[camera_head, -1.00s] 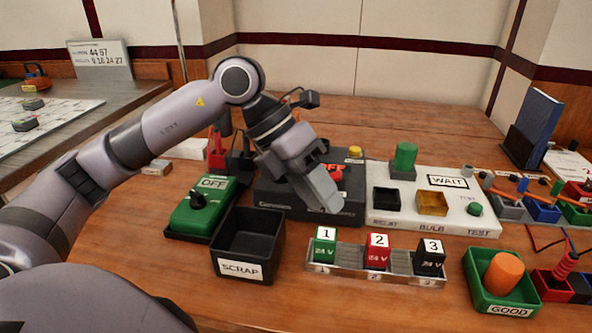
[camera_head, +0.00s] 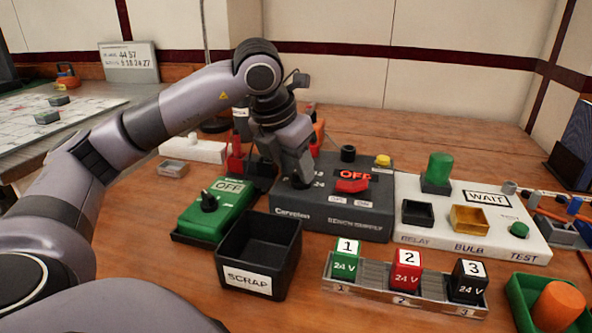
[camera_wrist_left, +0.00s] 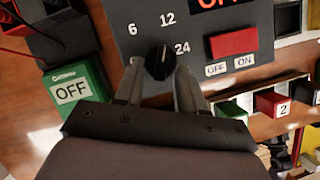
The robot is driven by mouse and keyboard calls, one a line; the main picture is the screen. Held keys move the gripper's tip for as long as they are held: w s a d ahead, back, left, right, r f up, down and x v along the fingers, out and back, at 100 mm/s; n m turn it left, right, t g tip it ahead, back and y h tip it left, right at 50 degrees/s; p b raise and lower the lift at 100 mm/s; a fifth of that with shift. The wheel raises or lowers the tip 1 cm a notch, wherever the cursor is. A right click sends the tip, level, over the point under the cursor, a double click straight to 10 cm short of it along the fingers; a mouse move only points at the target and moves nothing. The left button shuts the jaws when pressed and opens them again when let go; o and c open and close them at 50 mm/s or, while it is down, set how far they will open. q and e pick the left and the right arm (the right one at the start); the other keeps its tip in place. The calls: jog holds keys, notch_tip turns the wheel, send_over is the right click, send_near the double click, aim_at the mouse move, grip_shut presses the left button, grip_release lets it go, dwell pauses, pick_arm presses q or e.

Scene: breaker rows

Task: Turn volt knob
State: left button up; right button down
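The volt knob (camera_wrist_left: 158,62) is a round black knob on the dark bench supply (camera_head: 336,213), with the marks 6, 12 and 24 around it in the left wrist view. In the head view my gripper hides it. My left gripper (camera_head: 300,182) points down at the left part of the supply's face. In the left wrist view its two fingers (camera_wrist_left: 159,76) are apart, with the tips on either side of the knob; I cannot tell whether they touch it. The supply's display (camera_head: 354,172) reads OFF, above a red switch (camera_head: 352,186). My right gripper is not in view.
A green meter (camera_head: 213,208) reading OFF and a black SCRAP bin (camera_head: 290,262) stand left and in front. A metal rack (camera_head: 374,287) with numbered 24 V blocks lies in front. A white test board (camera_head: 420,236) stands to the right.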

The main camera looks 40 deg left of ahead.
pick_arm(q)
jog(key=shift+w+f, duration=0.1)
jog(key=shift+f, duration=0.1)
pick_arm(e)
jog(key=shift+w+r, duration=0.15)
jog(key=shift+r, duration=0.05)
pick_arm(q)
grip_shut()
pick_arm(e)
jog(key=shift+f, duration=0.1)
